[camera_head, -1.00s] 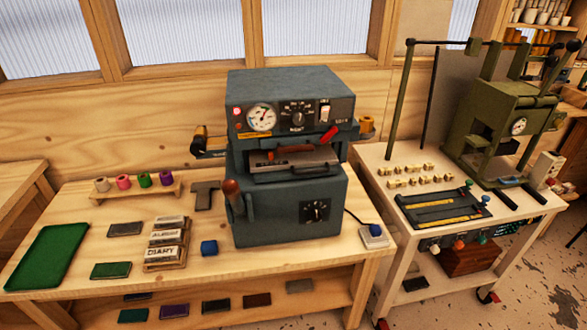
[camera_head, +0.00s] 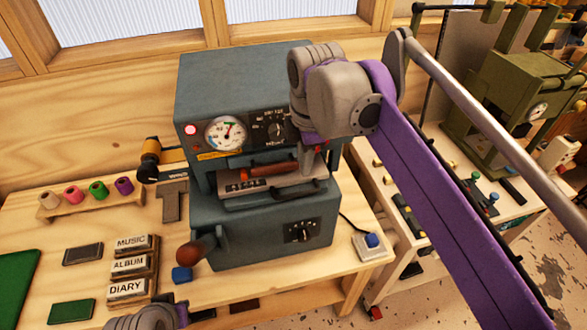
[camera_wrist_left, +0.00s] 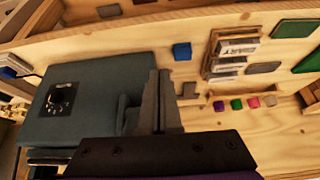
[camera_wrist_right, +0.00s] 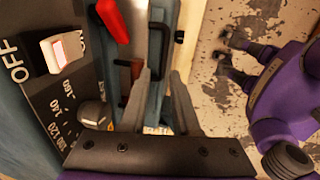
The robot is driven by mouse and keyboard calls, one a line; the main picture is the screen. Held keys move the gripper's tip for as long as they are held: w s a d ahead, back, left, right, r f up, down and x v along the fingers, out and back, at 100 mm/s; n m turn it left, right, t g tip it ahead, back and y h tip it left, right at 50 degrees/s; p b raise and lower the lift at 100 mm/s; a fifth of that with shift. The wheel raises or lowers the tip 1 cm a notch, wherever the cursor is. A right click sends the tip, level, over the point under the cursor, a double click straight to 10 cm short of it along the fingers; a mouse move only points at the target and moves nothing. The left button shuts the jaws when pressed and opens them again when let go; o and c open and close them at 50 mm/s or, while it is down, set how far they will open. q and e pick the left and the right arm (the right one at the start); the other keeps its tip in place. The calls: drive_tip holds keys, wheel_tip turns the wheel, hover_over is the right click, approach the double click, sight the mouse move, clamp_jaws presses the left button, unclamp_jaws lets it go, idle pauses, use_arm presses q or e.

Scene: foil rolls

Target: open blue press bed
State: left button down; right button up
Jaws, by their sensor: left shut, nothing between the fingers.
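The blue-grey press (camera_head: 275,225) stands on the wooden bench, with a gauge, a dial and a lit red lamp on its front. Its bed (camera_head: 250,187) shows in the slot between head and lower body, with a dark handle (camera_head: 297,190) at its front. A brown grip (camera_head: 272,168) lies above the bed. My right gripper (camera_head: 312,165) is at the press's right front, close to the slot; in the right wrist view its fingers (camera_wrist_right: 160,85) are apart and empty. My left gripper (camera_wrist_left: 159,85) is shut and empty, beside the press's lower body.
A brown-knobbed lever (camera_head: 192,252) sticks out at the press's lower left. A blue block (camera_head: 182,275), a rack of type blocks (camera_head: 132,265) and foil rolls (camera_head: 98,190) are left on the bench. A green press (camera_head: 520,95) stands right.

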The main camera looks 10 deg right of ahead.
sight(301, 192)
drive_tip(key=f, duration=0.6)
drive_tip(key=w+f, duration=0.1)
drive_tip(key=f, duration=0.2)
drive_tip(key=shift+a+f, duration=0.1)
drive_tip(key=shift+f, duration=0.5)
clamp_jaws()
idle(0.8)
